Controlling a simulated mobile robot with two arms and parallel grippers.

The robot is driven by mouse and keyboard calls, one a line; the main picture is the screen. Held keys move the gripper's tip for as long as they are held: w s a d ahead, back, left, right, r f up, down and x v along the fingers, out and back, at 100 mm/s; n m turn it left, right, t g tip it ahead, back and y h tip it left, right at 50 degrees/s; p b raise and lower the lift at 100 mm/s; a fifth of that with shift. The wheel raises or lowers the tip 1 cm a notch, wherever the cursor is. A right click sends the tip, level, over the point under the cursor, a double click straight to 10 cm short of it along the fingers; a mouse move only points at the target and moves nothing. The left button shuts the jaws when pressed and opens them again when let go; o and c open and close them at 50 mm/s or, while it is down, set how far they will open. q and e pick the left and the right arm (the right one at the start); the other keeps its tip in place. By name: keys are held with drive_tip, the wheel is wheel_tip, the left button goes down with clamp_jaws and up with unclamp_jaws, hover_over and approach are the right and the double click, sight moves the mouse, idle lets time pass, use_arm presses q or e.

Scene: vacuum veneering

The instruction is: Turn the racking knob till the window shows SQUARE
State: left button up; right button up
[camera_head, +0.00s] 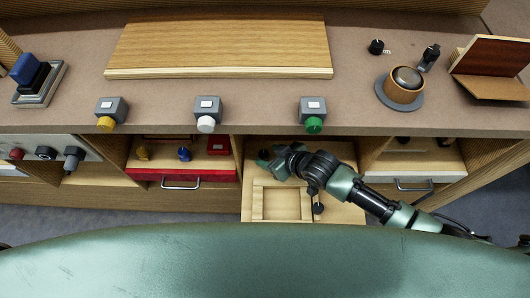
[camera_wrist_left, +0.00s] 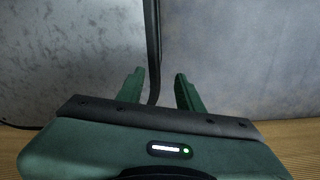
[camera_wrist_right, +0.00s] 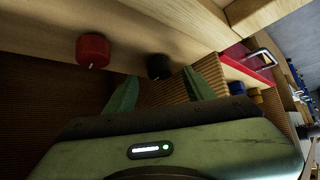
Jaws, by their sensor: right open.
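In the right wrist view a black knob (camera_wrist_right: 158,66) sits on a wooden face, just beyond and between the fingertips of my right gripper (camera_wrist_right: 161,76). The gripper is open; I cannot tell whether it touches the knob. A red knob (camera_wrist_right: 93,50) with a pale mark is to the left of the black one. In the head view my right gripper (camera_head: 272,163) reaches into the open bay under the bench. I cannot tell which knob is the racking knob, and no window lettering is readable. My left gripper (camera_wrist_left: 155,88) is open and empty, beside a grey surface.
Grey boxes with yellow (camera_head: 106,123), white (camera_head: 206,124) and green (camera_head: 314,124) knobs line the bench front edge. A pulled-out wooden tray (camera_head: 248,213) lies below my right gripper. A red drawer (camera_head: 182,176) is left of it. A wooden board (camera_head: 220,45) lies on the bench.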

sight(264, 156)
drive_tip(key=shift+w+a+f, duration=0.35)
drive_tip(key=shift+f, duration=0.15)
drive_tip(key=shift+w+a+f, duration=0.15)
drive_tip(key=shift+f, duration=0.15)
clamp_jaws()
use_arm(q)
drive_tip(key=shift+w+a+f, duration=0.15)
drive_tip(key=shift+w+a, duration=0.65)
drive_tip(key=shift+w, duration=0.15)
use_arm(e)
drive_tip(key=shift+w, duration=0.1)
